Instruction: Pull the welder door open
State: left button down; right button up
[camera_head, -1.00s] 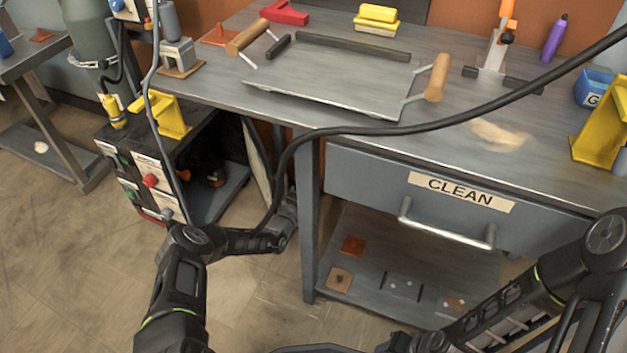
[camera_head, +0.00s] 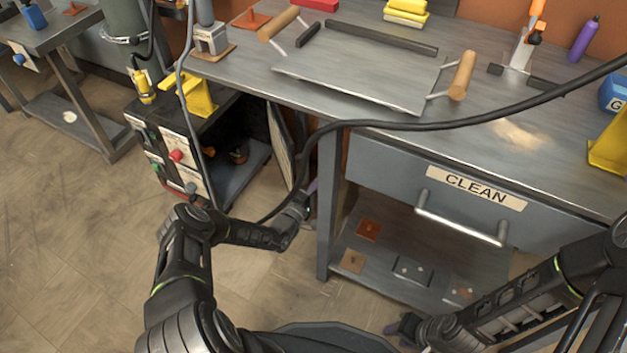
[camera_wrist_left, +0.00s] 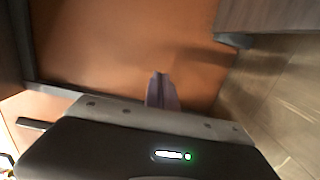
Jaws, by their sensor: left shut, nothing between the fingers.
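The welder (camera_head: 172,160) is a dark cabinet with pale control panels, under the left end of the workbench. Its right side is open onto a dark interior. A pale panel that looks like its door (camera_head: 281,145) stands out at an angle, close to the bench leg. My left gripper (camera_head: 312,186) is shut and empty, low beside the door and near the leg; contact cannot be told. In the left wrist view its closed purple fingers (camera_wrist_left: 161,90) point at an orange-brown surface. My right gripper (camera_head: 394,328) is low at the bottom edge, its jaws unclear.
The bench leg (camera_head: 326,225) is right of my left gripper. A drawer marked CLEAN (camera_head: 470,190) is above a lower shelf (camera_head: 395,265). A black cable (camera_head: 430,126) crosses the bench and hangs near my left arm. The floor at left is clear.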

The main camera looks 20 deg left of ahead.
aim_at(282, 143)
jog(key=k+j, duration=0.7)
jog(key=k, duration=0.15)
